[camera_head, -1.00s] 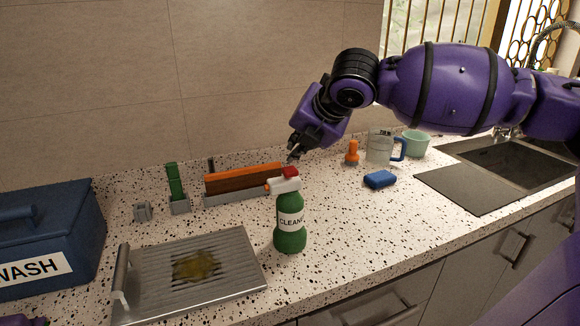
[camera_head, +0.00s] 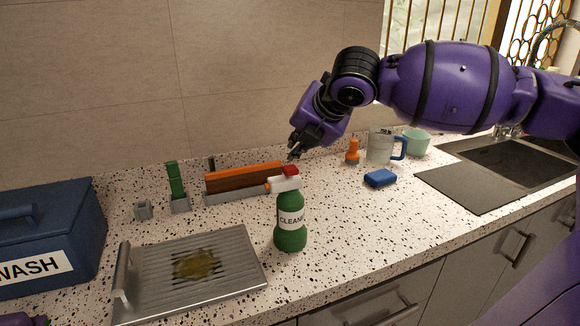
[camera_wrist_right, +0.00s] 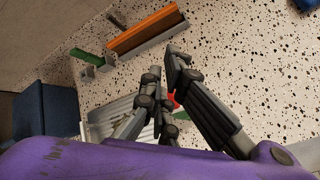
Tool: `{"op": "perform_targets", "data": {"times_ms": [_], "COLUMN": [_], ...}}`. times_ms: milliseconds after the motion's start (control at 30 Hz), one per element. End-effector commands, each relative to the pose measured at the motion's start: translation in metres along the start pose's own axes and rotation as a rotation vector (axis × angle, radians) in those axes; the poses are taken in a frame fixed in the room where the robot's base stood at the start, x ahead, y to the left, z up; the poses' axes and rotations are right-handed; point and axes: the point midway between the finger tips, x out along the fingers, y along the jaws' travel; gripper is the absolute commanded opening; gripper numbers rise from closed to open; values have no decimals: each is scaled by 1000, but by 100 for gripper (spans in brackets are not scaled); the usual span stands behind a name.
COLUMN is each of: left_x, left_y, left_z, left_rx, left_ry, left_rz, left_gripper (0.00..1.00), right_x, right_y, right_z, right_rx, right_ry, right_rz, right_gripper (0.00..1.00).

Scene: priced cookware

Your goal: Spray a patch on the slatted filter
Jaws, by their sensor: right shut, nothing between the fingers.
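The slatted filter (camera_head: 233,246) is a grey metal tray lying on the counter at the left front, with a bar handle on its left side. A yellow-brown patch (camera_head: 196,264) sits in its middle; part of the filter shows in the wrist view (camera_wrist_right: 112,112). The green spray bottle (camera_head: 290,235), labelled CLEANE..., stands upright right of the filter, with a white head and red top. My right gripper (camera_head: 293,152) is shut and empty, above and behind the bottle's head. In the wrist view its fingers (camera_wrist_right: 167,72) hide most of the bottle. Only a sliver of my left gripper shows at the bottom left corner.
A blue WASH box (camera_head: 45,225) stands at the left. Behind are a green-handled tool (camera_head: 175,182) and an orange-and-brown block in a grey holder (camera_head: 243,180). A blue sponge (camera_head: 380,179), orange bottle (camera_head: 352,152) and clear jug (camera_head: 380,148) stand right, before the sink.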

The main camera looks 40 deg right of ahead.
Motion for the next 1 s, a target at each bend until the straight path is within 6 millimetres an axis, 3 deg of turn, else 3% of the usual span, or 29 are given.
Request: {"op": "perform_targets", "data": {"times_ms": [1000], "left_x": [-1], "left_y": [0], "left_z": [-2], "left_rx": [0], "left_ry": [3], "left_rz": [-1], "left_gripper": [40], "right_x": [7], "right_y": [-5], "right_z": [-5], "right_rx": [0], "right_ry": [0], "right_rz": [0], "right_gripper": [0]}}
